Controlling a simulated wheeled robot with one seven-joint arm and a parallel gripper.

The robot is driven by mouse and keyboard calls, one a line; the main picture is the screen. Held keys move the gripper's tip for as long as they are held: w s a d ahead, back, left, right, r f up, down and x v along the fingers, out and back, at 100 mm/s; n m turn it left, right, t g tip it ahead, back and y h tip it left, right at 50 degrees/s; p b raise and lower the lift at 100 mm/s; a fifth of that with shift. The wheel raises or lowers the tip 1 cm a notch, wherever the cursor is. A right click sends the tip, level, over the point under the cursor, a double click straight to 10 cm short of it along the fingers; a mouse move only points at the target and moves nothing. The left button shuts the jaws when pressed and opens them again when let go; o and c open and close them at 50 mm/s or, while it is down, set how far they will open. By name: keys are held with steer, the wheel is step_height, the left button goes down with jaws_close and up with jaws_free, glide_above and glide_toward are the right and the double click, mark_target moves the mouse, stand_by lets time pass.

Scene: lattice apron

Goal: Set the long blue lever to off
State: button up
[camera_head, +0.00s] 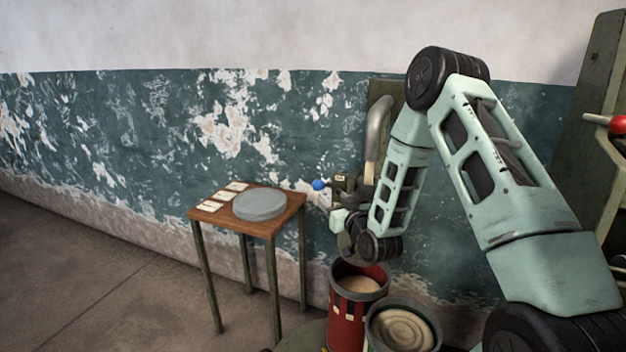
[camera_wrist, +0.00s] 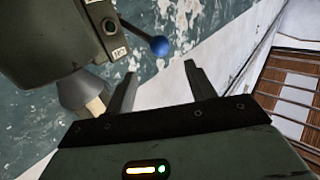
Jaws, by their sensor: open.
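The blue lever shows as a blue ball knob (camera_head: 319,184) on a short rod. It sticks out to the left, about level, from a dark fitting (camera_head: 343,182) with a small tag, at the wall beyond the table. In the wrist view the blue knob (camera_wrist: 159,46) is at the end of a thin rod from a dark grey housing, just past the fingertips. My gripper (camera_wrist: 159,68) is open and empty, its fingers apart with the knob beyond the gap. No contact shows. In the head view my forearm hides part of the fitting. The small label's writing is too small to read.
A wooden table (camera_head: 284,205) with a round grey disc (camera_head: 260,204) and several cards stands left of the lever. A red-knobbed lever (camera_head: 618,124) is at far right. A grey pipe (camera_head: 376,125) rises behind my arm.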

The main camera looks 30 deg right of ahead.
mark_target(316, 182)
steer(key=w+p, duration=0.1)
steer(key=w, duration=0.3)
steer(key=w+d+p, duration=0.1)
steer(key=w, duration=0.3)
steer(key=w+p, duration=0.1)
steer(key=w, duration=0.4)
steer(key=shift+d, duration=0.3)
jaws_close()
